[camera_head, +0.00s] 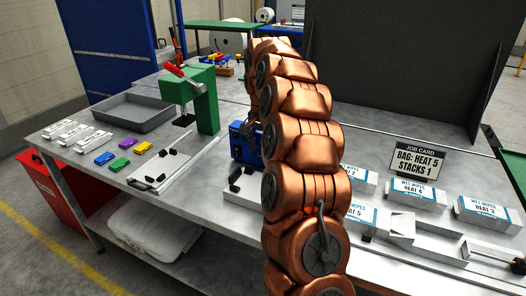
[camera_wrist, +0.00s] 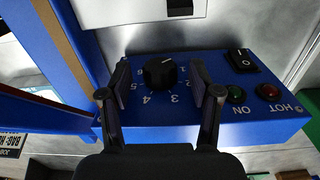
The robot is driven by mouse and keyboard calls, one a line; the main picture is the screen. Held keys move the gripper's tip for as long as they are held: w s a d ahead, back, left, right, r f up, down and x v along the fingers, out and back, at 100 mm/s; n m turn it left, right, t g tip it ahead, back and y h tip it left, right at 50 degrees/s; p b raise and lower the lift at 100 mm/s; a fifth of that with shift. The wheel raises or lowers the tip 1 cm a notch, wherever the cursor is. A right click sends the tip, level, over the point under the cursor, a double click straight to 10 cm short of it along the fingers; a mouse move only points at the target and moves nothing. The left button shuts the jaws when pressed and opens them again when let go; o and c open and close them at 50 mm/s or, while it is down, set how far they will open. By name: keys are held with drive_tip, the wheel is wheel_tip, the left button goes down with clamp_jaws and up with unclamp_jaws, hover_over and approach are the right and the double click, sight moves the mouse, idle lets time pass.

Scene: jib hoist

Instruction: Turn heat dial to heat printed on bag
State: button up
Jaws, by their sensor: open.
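The black heat dial (camera_wrist: 160,72) is on the blue front panel of a machine (camera_wrist: 262,128). The printed numbers around it appear upside down in the wrist view; 5, 4, 3 and 2 are readable. A small white mark shows on the knob's upper edge; I cannot tell its exact setting. My gripper (camera_wrist: 159,76) is open, with one finger on each side of the dial and gaps between. In the head view the blue machine (camera_head: 246,144) is partly hidden behind my arm. The job card (camera_head: 415,160) reads "BAG: HEAT 5 STACKS 1".
On the panel are a black rocker switch (camera_wrist: 241,61), a green ON lamp (camera_wrist: 236,94) and a red HOT lamp (camera_wrist: 268,91). Wet-wipes bags marked HEAT 4 (camera_head: 416,193) and HEAT 3 (camera_head: 487,212) lie on the bench. A green press (camera_head: 205,100) and grey tray (camera_head: 135,109) stand left.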

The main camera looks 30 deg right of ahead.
drive_tip(key=shift+f, duration=0.8)
drive_tip(key=c, duration=1.1)
drive_tip(key=shift+c, duration=0.2)
drive_tip(key=shift+b, duration=0.3)
drive_tip(key=shift+s+f+t+y+b, duration=0.2)
drive_tip(key=shift+t+y+b, duration=0.1)
drive_tip(key=shift+t+b, duration=0.3)
drive_tip(key=shift+r+t+y+b, duration=0.15)
drive_tip(key=shift+t+y+b, duration=0.35)
drive_tip(key=shift+t+b, duration=0.25)
